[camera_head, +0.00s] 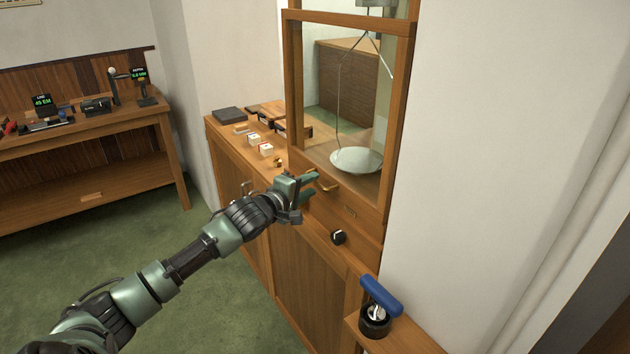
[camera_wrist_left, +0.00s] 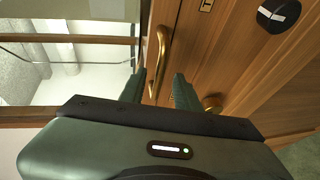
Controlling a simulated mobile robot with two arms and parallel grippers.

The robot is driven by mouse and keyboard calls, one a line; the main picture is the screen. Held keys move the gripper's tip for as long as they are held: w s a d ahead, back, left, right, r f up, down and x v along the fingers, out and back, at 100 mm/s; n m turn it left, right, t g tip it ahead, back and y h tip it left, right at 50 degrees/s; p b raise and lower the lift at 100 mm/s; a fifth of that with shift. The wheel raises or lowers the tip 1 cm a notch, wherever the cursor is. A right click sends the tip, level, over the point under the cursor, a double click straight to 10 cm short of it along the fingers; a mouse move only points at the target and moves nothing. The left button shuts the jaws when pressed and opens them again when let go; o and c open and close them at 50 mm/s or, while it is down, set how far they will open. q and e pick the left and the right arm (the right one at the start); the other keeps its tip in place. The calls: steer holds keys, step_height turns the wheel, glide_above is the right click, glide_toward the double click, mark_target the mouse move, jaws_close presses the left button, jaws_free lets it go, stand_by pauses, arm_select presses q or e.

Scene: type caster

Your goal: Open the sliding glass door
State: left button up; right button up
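The sliding glass door (camera_head: 322,95) is a clear pane in a wooden frame, standing over a cabinet; it appears down. A curved brass handle (camera_head: 328,185) is on the frame's lower wooden rail. The handle also shows in the left wrist view (camera_wrist_left: 161,58). My left gripper (camera_head: 312,186) is at the handle, with its two fingers apart. In the left wrist view, my left gripper (camera_wrist_left: 158,90) has one finger on each side of the handle's near end. I cannot tell whether the fingers touch it. My right gripper is in neither view.
Behind the glass hangs a white pan (camera_head: 357,160). A black knob (camera_head: 338,237) is on the cabinet front below the handle. A blue-handled tool (camera_head: 381,296) stands on a ledge at right. Small blocks (camera_head: 266,150) lie on the counter at left. Green floor is free at left.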

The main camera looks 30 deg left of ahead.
arm_select(q)
steer(key=shift+w+f, duration=0.1)
steer(key=shift+w, duration=1.15)
steer(key=shift+w+f, duration=0.15)
jaws_close()
stand_by(0.5)
